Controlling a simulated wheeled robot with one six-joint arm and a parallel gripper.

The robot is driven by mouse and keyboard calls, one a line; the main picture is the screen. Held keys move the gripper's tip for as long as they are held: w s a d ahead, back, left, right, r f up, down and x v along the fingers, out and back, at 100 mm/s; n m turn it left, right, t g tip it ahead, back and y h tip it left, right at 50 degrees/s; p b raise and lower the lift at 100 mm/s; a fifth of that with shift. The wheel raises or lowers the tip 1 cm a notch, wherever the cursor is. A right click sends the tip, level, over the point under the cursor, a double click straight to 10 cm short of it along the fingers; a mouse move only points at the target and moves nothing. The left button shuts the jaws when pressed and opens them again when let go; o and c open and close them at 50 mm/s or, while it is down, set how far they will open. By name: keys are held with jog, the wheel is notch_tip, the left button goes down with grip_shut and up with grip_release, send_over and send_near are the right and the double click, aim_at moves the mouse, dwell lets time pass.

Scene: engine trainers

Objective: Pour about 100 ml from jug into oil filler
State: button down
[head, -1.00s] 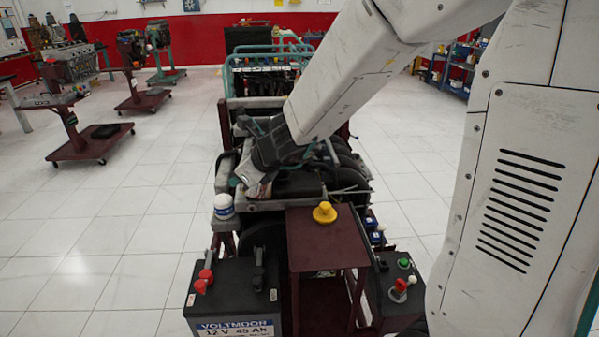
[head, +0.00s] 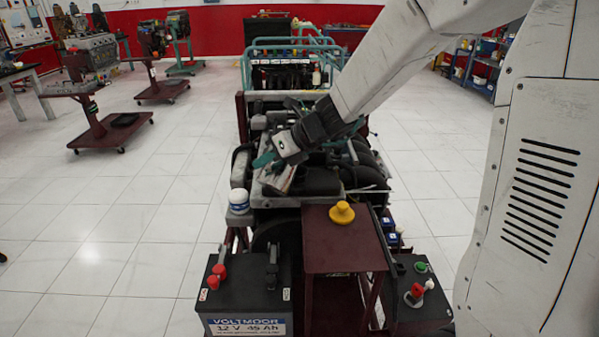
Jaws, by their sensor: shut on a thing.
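My gripper (head: 278,163), with teal fingers, is low over the top of the engine trainer (head: 297,202). It is shut on a pale, tilted thing that I take to be the jug (head: 281,178); the gripper covers part of it. The jug's spout and oil level cannot be made out. The oil filler opening cannot be made out among the dark engine parts. A yellow cap (head: 342,213) sits on the small maroon stand (head: 335,255) in front of the engine.
A battery (head: 245,295) and a control box with red and green knobs (head: 418,290) flank the stand. Teal rails (head: 290,47) rise behind.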

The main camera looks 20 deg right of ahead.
jog(key=shift+w+d+r+m+g+y+b, duration=0.2)
jog(key=shift+d+r+m+y+b, duration=0.1)
jog(key=shift+r+b, duration=0.15)
jog(key=shift+w+d+r+m+g+y+b, duration=0.1)
jog(key=shift+d+r+m+g+y+b, duration=0.15)
jog(key=shift+r, duration=0.25)
dwell(0.8)
jog(key=shift+a+r+y+b, duration=0.15)
jog(key=shift+a+y+b, duration=0.1)
jog(key=shift+b, duration=0.6)
jog(key=shift+w+d+r+m+y+b, duration=0.15)
jog(key=shift+d+r+m+y+b, duration=0.25)
jog(key=shift+b, duration=0.55)
dwell(1.5)
